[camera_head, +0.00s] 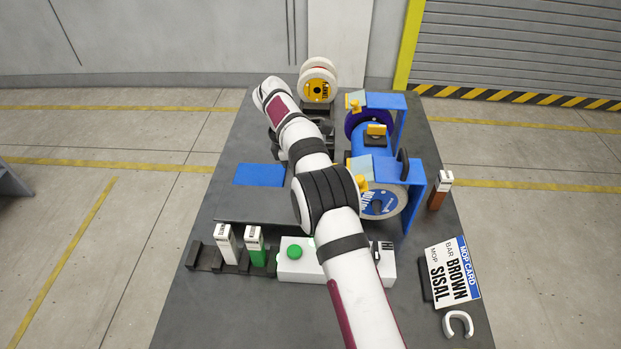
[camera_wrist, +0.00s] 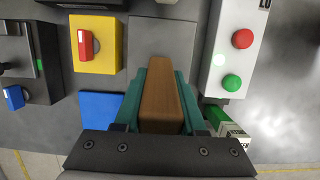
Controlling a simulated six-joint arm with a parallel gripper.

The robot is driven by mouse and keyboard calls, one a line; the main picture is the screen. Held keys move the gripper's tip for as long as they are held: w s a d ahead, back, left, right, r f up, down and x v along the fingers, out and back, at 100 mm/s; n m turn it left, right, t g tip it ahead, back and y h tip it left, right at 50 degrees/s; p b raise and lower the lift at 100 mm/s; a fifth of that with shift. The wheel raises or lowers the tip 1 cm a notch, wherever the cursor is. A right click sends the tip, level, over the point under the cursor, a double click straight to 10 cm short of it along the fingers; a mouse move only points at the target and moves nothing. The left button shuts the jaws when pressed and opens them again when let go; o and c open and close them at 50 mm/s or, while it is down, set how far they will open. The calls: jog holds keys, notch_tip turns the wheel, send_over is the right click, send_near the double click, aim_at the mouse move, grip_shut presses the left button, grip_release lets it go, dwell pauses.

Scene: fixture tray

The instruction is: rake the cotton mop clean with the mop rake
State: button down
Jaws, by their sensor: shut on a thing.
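My gripper (camera_wrist: 165,72) is shut on a brown, wood-coloured block (camera_wrist: 163,98) in the wrist view. Whether this block is the handle of the mop rake I cannot tell; its far end is hidden. In the head view my arm hides the gripper. A blue machine carries a wheel with a blue label (camera_head: 380,203) at the front and a purple wheel (camera_head: 354,122) behind. A pale wheel with a yellow label (camera_head: 318,82) stands at the table's back. The labels are too small to read, so I cannot tell which wheel is the cotton mop.
A rack holds a white bar (camera_head: 226,245) and a green bar (camera_head: 255,247). A brown bar (camera_head: 437,192) stands at right. A card (camera_head: 453,275) reads bar brown, mop sisal. A control box (camera_head: 293,268) lies under my arm. A blue mat (camera_head: 259,175) is bare.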

jog(key=shift+d+r+v, duration=0.1)
jog(key=shift+d+v, duration=0.2)
jog(key=shift+v, duration=1)
jog(key=shift+d+r+v, duration=0.1)
jog(key=shift+d+v, duration=0.25)
jog(key=shift+v, duration=0.95)
jog(key=shift+d+r+v, duration=0.1)
jog(key=shift+d+v, duration=0.2)
jog(key=shift+v, duration=1)
jog(key=shift+f, duration=0.1)
jog(key=s+a+f+y, duration=0.1)
jog(key=s+a+f, duration=0.1)
jog(key=s+a, duration=0.5)
jog(key=s+a+f+y, duration=0.1)
jog(key=s+a, duration=0.6)
jog(key=a, duration=0.8)
jog(key=shift+a+f+y, duration=0.3)
jog(key=shift+f+y, duration=0.1)
jog(key=shift+f, duration=0.2)
